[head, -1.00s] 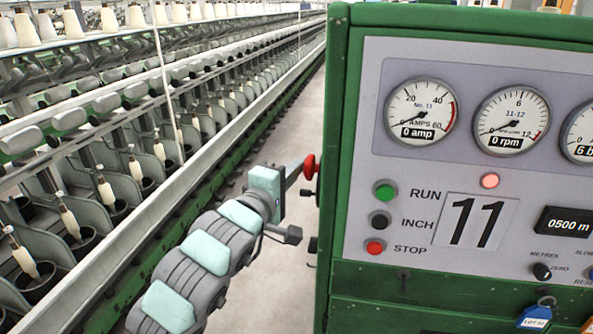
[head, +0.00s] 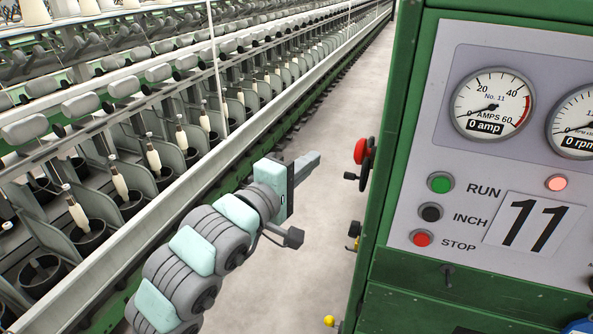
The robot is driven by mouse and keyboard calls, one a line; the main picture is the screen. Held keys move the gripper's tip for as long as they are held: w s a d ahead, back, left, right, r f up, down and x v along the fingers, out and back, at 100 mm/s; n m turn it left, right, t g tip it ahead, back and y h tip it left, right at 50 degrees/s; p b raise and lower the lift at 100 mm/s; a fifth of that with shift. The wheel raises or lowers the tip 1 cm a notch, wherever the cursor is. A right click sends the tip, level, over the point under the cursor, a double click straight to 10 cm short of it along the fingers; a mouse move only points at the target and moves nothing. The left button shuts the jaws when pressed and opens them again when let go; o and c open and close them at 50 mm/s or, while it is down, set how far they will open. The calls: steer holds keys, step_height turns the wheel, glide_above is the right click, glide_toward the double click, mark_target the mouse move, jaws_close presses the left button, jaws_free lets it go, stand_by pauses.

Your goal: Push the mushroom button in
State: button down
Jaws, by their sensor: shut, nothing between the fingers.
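The red mushroom button (head: 361,151) sticks out from the left side of the green cabinet (head: 385,225), near a dark handwheel-like part (head: 370,165). My gripper (head: 316,158) is left of the button, with its fingers together and pointing right towards it. A gap of floor shows between the fingertips and the button, so they are apart in this view. I cannot tell the depth between them. Nothing shows in the gripper.
The cabinet front carries gauges (head: 492,104) reading 0, a green RUN button (head: 440,183), a black INCH button (head: 430,212) and a red STOP button (head: 421,238). A spinning frame (head: 130,160) runs along the left. Pale aisle floor (head: 320,220) lies between.

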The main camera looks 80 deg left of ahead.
steer(key=b+v, duration=0.3)
steer(key=shift+s+d, duration=0.1)
steer(key=shift+s, duration=0.15)
stand_by(0.6)
